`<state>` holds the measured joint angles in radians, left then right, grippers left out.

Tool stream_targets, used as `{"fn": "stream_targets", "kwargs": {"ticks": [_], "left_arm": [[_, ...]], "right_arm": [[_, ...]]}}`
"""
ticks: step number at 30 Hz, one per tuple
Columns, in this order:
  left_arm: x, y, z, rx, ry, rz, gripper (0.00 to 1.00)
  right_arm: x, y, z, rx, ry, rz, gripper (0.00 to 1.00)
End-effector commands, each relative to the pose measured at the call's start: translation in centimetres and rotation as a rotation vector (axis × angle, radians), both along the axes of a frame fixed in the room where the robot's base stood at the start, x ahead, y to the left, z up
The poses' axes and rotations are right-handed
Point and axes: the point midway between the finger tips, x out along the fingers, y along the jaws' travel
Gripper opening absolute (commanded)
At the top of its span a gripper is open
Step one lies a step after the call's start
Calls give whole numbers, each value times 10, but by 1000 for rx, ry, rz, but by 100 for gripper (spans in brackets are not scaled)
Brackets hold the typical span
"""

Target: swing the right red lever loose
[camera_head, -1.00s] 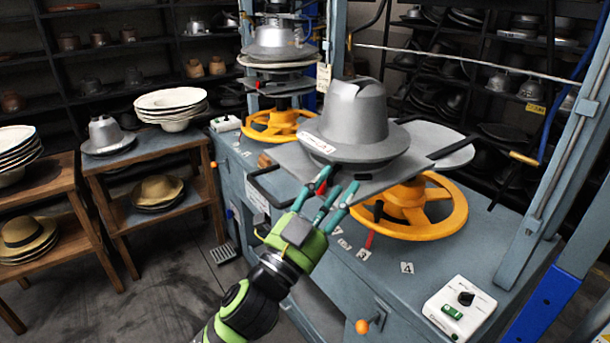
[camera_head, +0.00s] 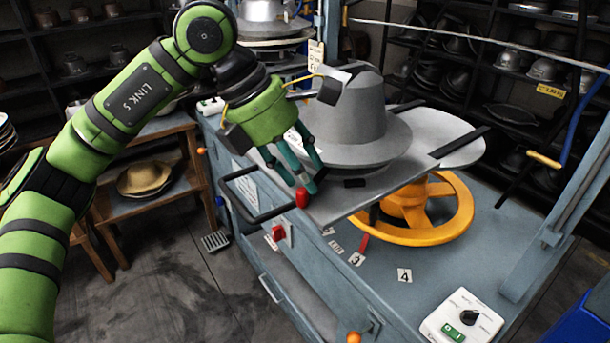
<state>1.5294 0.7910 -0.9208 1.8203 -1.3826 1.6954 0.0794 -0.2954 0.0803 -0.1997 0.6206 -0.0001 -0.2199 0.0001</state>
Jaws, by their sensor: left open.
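A red-tipped lever (camera_head: 302,197) stands at the front left edge of the right press's grey plate (camera_head: 345,205). My left gripper (camera_head: 306,172) reaches in from the upper left with teal fingers apart. Its fingertips are right above and behind the red tip; I cannot tell whether they touch it. The lever's lower part and pivot are hard to make out. A grey metal hat form (camera_head: 365,125) sits on the plate, partly behind the gripper. Another red handle (camera_head: 363,243) is below the plate by the label 3. My right gripper is out of view.
A yellow handwheel (camera_head: 455,215) is under the plate. A black bar loop (camera_head: 245,195) juts out at the bench's front left. A white control box (camera_head: 460,318) is at the front right. A wooden stand with a straw hat (camera_head: 145,177) is at the left. Open floor lies in front.

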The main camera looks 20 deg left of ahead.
Motion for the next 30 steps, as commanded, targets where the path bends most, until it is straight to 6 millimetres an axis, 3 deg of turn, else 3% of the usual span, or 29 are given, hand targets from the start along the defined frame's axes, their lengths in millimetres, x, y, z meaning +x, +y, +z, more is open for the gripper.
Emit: {"fn": "stream_targets", "kwargs": {"ticks": [3,6,18,30], "left_arm": [[3,27,8,96,-16,50,43],[5,31,4,119,-15,61,43],[16,13,-46,116,-13,58,43],[19,9,-57,114,-16,57,43]], "right_arm": [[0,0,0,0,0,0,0],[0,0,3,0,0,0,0],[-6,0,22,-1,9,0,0],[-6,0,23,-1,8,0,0]]}}
